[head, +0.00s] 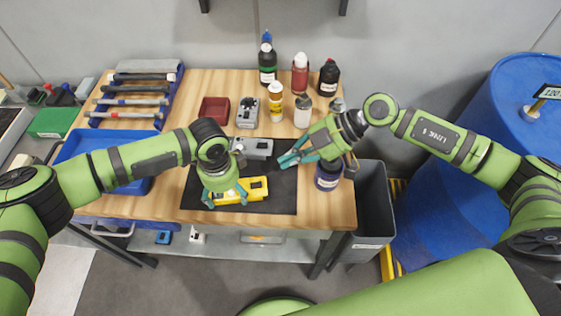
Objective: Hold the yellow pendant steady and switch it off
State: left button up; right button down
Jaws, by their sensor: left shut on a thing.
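The yellow pendant (256,188) lies on the dark mat (279,199) near the front of the wooden table. My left gripper (225,198) is over the pendant's left end and shut on it, hiding that end. My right gripper (318,166) is to the right of and a little behind the pendant, apart from it. The pendant's switch is too small to make out.
A grey device (258,148) lies behind the pendant. A dark jar (327,176) stands close by my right gripper. Bottles, a red tray (214,110) and a tool rack (134,98) fill the back. A grey bin (369,205) and blue barrel (455,190) stand to the right.

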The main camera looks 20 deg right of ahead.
pick_arm(q)
jog(key=shift+s+f, duration=0.2)
jog(key=o, duration=1.5)
jog(key=shift+w, duration=0.15)
jog(key=shift+r, duration=0.15)
